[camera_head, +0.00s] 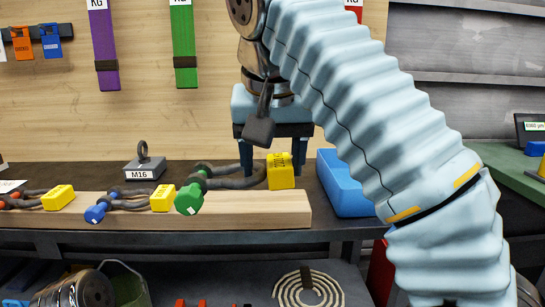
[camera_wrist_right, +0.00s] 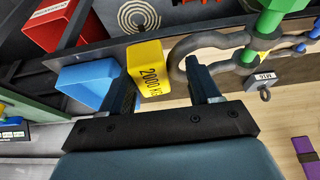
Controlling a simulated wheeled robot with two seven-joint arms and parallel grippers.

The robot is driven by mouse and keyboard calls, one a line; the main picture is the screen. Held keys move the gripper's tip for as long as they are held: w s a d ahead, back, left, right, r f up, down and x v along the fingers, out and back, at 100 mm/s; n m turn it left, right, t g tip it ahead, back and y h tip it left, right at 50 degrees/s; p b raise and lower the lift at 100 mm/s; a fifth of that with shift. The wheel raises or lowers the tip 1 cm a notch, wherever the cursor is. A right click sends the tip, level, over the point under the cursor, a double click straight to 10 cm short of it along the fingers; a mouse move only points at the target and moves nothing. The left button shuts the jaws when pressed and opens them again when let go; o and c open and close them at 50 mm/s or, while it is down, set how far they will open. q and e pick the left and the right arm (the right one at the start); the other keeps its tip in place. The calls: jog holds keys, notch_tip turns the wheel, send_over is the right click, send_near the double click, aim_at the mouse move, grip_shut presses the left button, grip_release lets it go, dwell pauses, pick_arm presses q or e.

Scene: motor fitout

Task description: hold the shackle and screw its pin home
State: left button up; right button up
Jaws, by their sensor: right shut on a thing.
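The shackle with the green pin (camera_head: 188,200) lies on the wooden beam; its grey bow (camera_head: 240,181) runs right to a yellow block (camera_head: 281,172). In the right wrist view the block (camera_wrist_right: 149,72) reads 2000 KG, and the green pin (camera_wrist_right: 270,20) shows at the upper right. The pin sits at the shackle's ears; how deep it is screwed I cannot tell. My right gripper (camera_head: 272,170) points down and is shut on the yellow block, with a finger on either side of it. My left gripper is not in view.
Two smaller shackles, with a blue pin (camera_head: 96,213) and orange parts (camera_head: 8,203), lie left on the beam (camera_head: 260,208). An M16 eyebolt block (camera_head: 145,170) stands behind. A blue bin (camera_head: 343,185) is close on the right. A coiled rope (camera_head: 309,288) lies below.

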aim_at(273, 189)
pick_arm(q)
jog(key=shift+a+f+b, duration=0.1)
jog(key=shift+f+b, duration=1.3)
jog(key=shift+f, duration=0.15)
pick_arm(e)
jog(key=shift+f, duration=1.7)
pick_arm(q)
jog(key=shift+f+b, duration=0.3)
jog(key=shift+b, duration=0.05)
pick_arm(e)
jog(key=shift+f, duration=0.35)
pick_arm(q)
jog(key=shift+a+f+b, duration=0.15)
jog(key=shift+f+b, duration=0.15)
pick_arm(e)
jog(key=shift+f, duration=0.35)
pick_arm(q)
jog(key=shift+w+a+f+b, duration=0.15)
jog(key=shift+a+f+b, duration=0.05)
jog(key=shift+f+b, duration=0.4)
pick_arm(e)
jog(key=shift+f, duration=0.7)
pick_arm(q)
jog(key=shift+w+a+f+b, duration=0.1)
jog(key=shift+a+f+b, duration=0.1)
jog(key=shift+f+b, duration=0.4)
pick_arm(e)
jog(key=shift+f, duration=0.7)
